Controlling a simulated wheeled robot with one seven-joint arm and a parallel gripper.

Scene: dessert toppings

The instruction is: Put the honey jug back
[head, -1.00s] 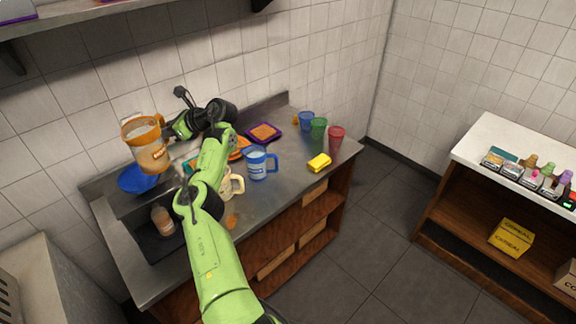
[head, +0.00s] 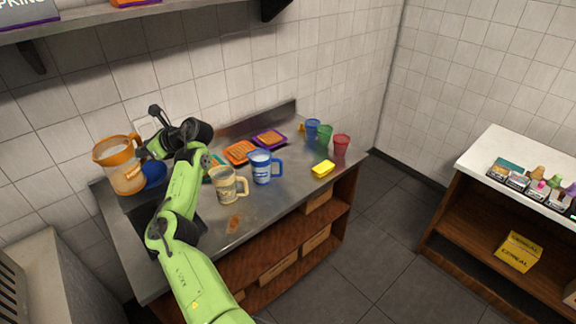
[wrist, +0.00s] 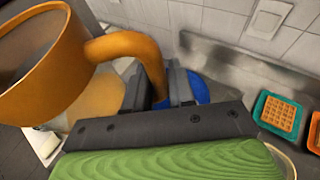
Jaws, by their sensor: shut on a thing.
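The honey jug (head: 120,165) is orange, with a translucent amber body. I take it for the honey jug by colour; its label is not readable. It is roughly upright at the back left, by the sink end of the counter; whether its base touches anything is unclear. My gripper (head: 147,149) is shut on its handle from the right. In the wrist view the orange handle (wrist: 118,45) runs between my fingers (wrist: 160,88), and the jug's wide rim fills the left. A blue jug (head: 262,168) and a beige jug (head: 226,187) stand on the counter.
A blue bowl (head: 154,174) is just right of the honey jug. Waffles on orange and purple plates (head: 268,138), coloured cups (head: 341,146) and a yellow sponge (head: 323,169) are on the metal counter (head: 275,205). A shelf (head: 105,14) hangs above. My arm hides much of the sink.

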